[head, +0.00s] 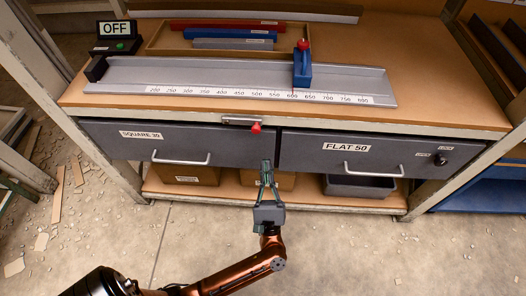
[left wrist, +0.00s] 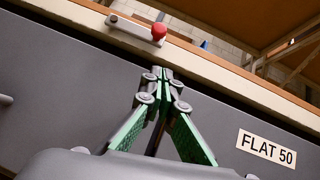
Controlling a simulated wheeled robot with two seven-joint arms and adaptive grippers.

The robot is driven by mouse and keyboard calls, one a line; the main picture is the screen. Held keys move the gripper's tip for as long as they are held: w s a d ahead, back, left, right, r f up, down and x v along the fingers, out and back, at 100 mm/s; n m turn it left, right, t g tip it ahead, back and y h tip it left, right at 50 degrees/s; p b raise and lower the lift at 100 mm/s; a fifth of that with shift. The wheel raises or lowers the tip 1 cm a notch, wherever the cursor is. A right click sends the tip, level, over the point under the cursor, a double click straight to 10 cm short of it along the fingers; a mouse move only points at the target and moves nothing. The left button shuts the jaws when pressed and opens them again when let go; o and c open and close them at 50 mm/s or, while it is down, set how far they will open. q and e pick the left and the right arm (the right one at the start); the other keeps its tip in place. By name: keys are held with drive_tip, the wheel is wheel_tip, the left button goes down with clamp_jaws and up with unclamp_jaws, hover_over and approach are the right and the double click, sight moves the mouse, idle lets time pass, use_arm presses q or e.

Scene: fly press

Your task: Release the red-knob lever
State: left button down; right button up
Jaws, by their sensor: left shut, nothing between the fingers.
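The red-knob lever (head: 242,120) is a small pale bar on the bench's front edge, above the gap between the two grey drawers. Its red knob (head: 256,128) is at the bar's right end. In the left wrist view the knob (left wrist: 159,31) shows near the top, with the bar running up and left from it. My left gripper (head: 265,163) is shut and empty. Its fingertips (left wrist: 162,72) are below the knob and apart from it in both views, in front of the drawers. My right gripper is not in view.
Drawers labelled SQUARE 30 (head: 190,144) and FLAT 50 (head: 315,154) have protruding bar handles. A grey ruled rail (head: 200,74) with a blue sliding stop (head: 302,70) lies on the bench. An OFF sign (head: 114,28) stands at the back left. Open floor lies in front.

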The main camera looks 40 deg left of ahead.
use_arm(q)
drive_tip(key=v, duration=0.4)
drive_tip(key=shift+d+f, duration=0.3)
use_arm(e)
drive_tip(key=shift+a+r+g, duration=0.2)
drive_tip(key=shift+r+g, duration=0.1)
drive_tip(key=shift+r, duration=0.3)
